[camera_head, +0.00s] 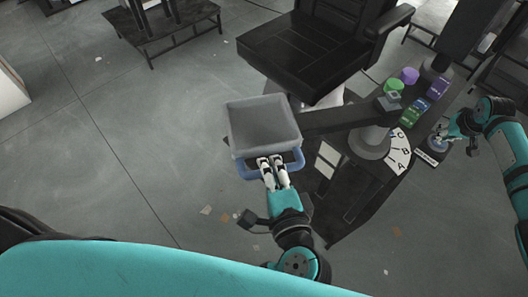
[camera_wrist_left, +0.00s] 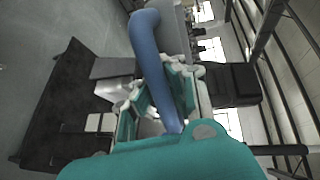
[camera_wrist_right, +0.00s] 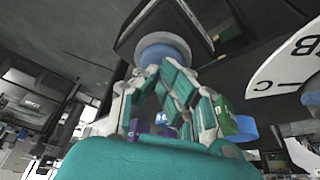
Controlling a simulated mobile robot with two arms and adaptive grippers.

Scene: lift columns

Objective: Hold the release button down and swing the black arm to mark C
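The black arm (camera_head: 338,119) runs left from the top of its post (camera_head: 390,101) to a grey tray (camera_head: 234,133) with a blue handle (camera_head: 297,164). My left gripper (camera_head: 270,162) is at the handle's near side. In the left wrist view its fingers lie on both sides of the blue bar (camera_wrist_left: 148,50), shut on it. The white dial (camera_head: 401,157) with marks A, B and C is right of the post's foot. I cannot tell which mark the arm is at. My right gripper (camera_head: 444,140) has its fingertips together at the blue release button (camera_wrist_right: 160,50); contact is unclear.
Green (camera_head: 393,86) and purple (camera_head: 409,75) round objects and small boxes (camera_head: 420,106) stand behind the dial on the dark table. A black chair (camera_head: 305,48) is behind the arm. Open floor (camera_head: 130,150) lies to the left.

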